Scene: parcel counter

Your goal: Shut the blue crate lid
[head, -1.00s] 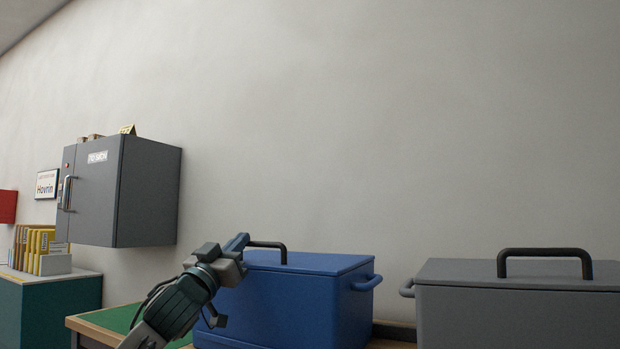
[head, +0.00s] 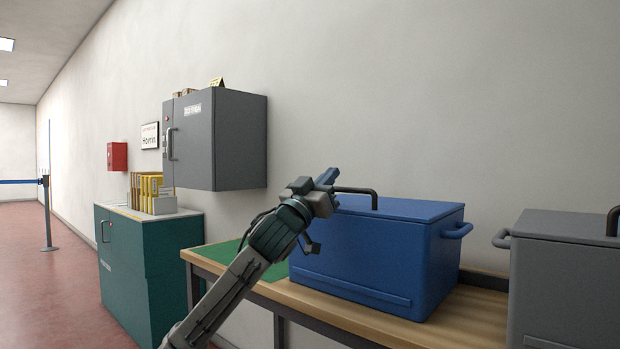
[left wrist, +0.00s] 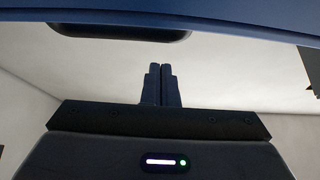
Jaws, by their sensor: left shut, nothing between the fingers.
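The blue crate (head: 355,258) stands on the wooden counter in the head view. Its blue lid (head: 415,209) lies flat on top, with no gap that I can see, and carries a black bar handle (head: 372,192). My left gripper (head: 327,178) is shut and empty at the lid's left end, slightly above lid height; I cannot tell whether it touches the lid. In the left wrist view the two fingers (left wrist: 160,84) are together. A blue edge (left wrist: 230,20), apparently the lid's, and a dark bar, apparently the handle (left wrist: 120,32), cross the top. My right gripper is not in view.
A grey crate (head: 560,285) with a dark handle stands to the right on the counter (head: 460,325). A green mat (head: 225,254) lies at the left. A grey wall cabinet (head: 240,140) hangs behind, above a teal cupboard (head: 150,275) with files.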

